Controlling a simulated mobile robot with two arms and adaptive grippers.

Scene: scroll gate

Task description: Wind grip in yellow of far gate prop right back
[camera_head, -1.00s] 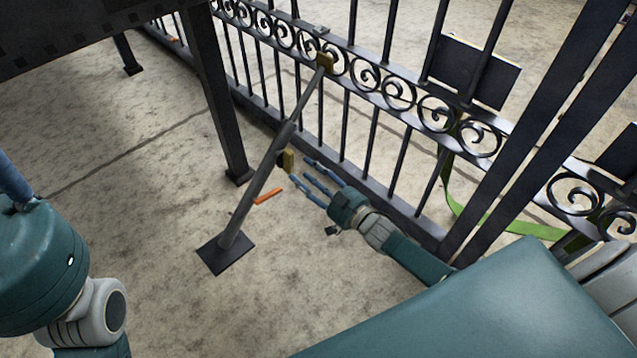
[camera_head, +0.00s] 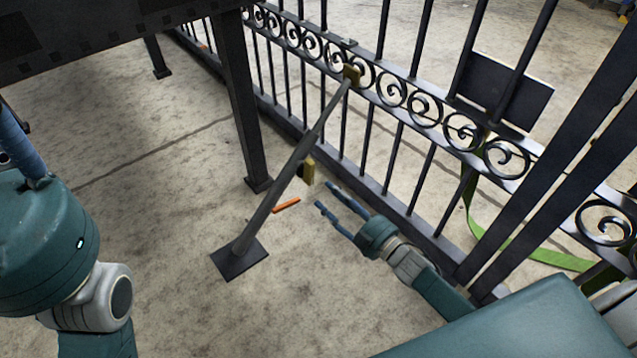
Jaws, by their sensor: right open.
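The gate prop (camera_head: 287,185) is a grey slanted pole. It runs from a dark square foot plate (camera_head: 240,258) on the ground up to a yellowish clamp (camera_head: 352,75) at the gate's scroll band. A small yellow grip (camera_head: 309,171) with a dark part sticks out at the pole's middle, on its right side. My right gripper (camera_head: 325,195) is open and empty, with blue fingers pointing up-left. Its tips are just below and right of the yellow grip, apart from it in the picture. My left gripper (camera_head: 20,142) is partly cut off at the left edge; its fingertips are hidden.
The black scroll gate (camera_head: 395,92) crosses behind the prop, with thick dark posts at the right. A dark table-like frame (camera_head: 240,105) stands at the upper left. An orange bar (camera_head: 287,205) lies by the pole. A green strap (camera_head: 487,225) hangs at the gate.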

